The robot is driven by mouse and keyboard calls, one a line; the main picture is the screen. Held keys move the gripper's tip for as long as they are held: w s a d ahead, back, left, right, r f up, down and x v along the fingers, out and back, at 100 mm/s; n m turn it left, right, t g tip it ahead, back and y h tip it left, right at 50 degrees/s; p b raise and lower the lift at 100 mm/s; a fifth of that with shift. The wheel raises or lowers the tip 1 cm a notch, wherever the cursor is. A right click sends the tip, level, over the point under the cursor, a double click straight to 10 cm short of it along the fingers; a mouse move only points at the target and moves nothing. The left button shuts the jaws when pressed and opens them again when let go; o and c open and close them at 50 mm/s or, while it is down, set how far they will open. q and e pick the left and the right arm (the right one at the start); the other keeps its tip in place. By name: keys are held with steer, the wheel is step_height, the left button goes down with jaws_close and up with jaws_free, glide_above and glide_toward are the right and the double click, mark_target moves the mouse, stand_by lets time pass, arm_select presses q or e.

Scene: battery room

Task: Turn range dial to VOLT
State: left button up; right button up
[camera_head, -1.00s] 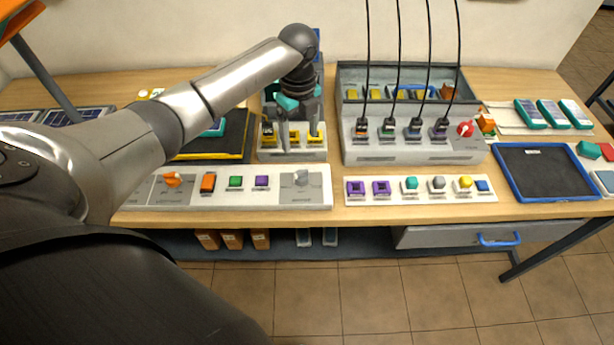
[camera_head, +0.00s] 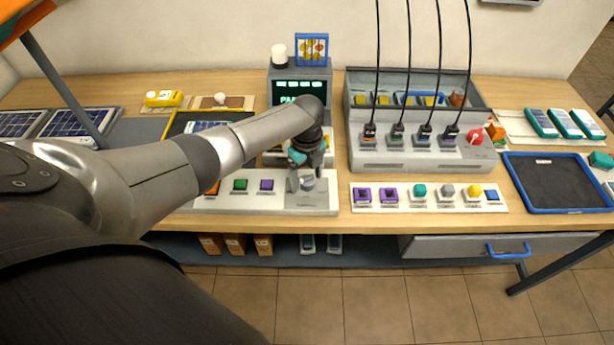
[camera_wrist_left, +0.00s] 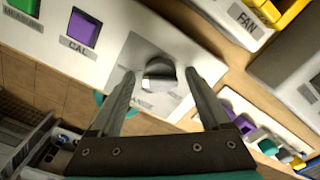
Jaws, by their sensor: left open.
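The range dial (camera_wrist_left: 160,73) is a grey round knob with a raised grip on a light plate at the right end of the white control panel (camera_head: 235,203). In the head view the dial (camera_head: 308,183) is partly hidden by my left gripper (camera_head: 306,180). In the left wrist view my left gripper (camera_wrist_left: 160,78) is open, with one finger on each side of the dial and visible gaps between them. The label below the dial is partly covered; "ANGE" can be read. I cannot read the dial's position. My right gripper is not in view.
Purple (camera_head: 266,185), green (camera_head: 240,185) and orange buttons sit left of the dial. A display (camera_head: 299,92) with green text stands behind my arm. A grey tester box (camera_head: 420,155) with black cables and a button strip (camera_head: 430,197) lie to the right.

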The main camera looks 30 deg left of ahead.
arm_select(q)
jaws_close()
stand_by(0.6)
steer(key=shift+n, duration=0.3)
steer(key=n+p, duration=0.2)
steer(key=n, duration=0.2)
steer(key=shift+r+n, duration=0.1)
steer(key=shift+n, duration=0.3)
steer(key=n+p, duration=0.2)
steer(key=n, duration=0.4)
steer(key=n+p, duration=0.1)
steer(key=n, duration=0.5)
steer(key=shift+n, duration=0.3)
steer(key=n+p, duration=0.1)
steer(key=n, duration=0.4)
steer(key=shift+n, duration=0.4)
